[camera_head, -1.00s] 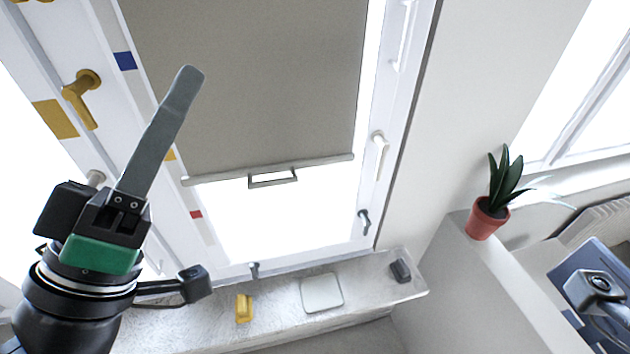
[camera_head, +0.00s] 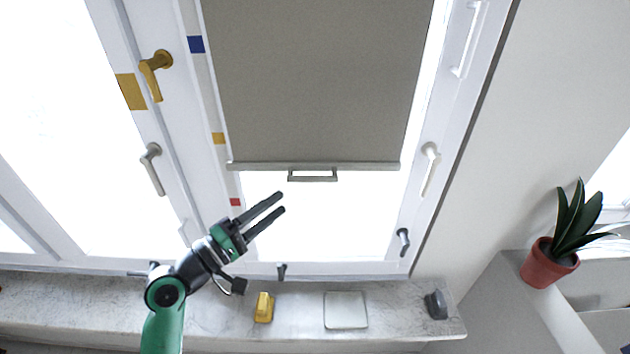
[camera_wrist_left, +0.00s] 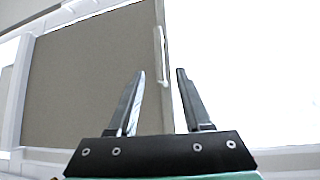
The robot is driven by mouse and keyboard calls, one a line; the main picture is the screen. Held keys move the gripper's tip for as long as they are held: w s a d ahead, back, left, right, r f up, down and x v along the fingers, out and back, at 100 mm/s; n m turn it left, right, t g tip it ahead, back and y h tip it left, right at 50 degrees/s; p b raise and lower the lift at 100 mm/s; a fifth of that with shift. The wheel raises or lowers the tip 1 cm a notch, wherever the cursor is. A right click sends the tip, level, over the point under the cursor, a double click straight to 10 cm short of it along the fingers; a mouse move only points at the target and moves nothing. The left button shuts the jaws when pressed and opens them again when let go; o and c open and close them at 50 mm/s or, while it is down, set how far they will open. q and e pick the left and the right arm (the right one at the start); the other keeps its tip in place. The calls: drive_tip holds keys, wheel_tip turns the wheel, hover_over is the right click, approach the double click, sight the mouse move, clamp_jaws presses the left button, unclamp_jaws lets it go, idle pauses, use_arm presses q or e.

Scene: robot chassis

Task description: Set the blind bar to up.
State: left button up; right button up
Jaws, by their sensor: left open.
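The blind bar (camera_head: 250,166) is a thin grey bar along the bottom edge of the grey-brown blind (camera_head: 315,80). A small rectangular handle (camera_head: 313,178) hangs at its middle. The blind covers the upper part of the window, and bright glass shows below the bar. My left gripper (camera_head: 280,202) is open and empty, below and left of the handle and apart from it. My right gripper is not in view.
The sill (camera_head: 394,320) below carries a yellow object (camera_head: 264,308), a white square plate (camera_head: 345,310) and a dark grey object (camera_head: 436,305). Window handles (camera_head: 430,168) sit on the frames. A potted plant (camera_head: 548,264) stands at right. The space before the glass is free.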

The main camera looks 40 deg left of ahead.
sight(312, 177)
use_arm(q)
drive_tip(key=w, duration=0.3)
drive_tip(key=w+r, duration=0.1)
drive_tip(key=w, duration=0.3)
drive_tip(key=w+p, duration=0.1)
drive_tip(key=w, duration=0.3)
drive_tip(key=shift+d+r, duration=0.3)
drive_tip(key=shift+d, duration=0.05)
clamp_jaws()
idle(0.6)
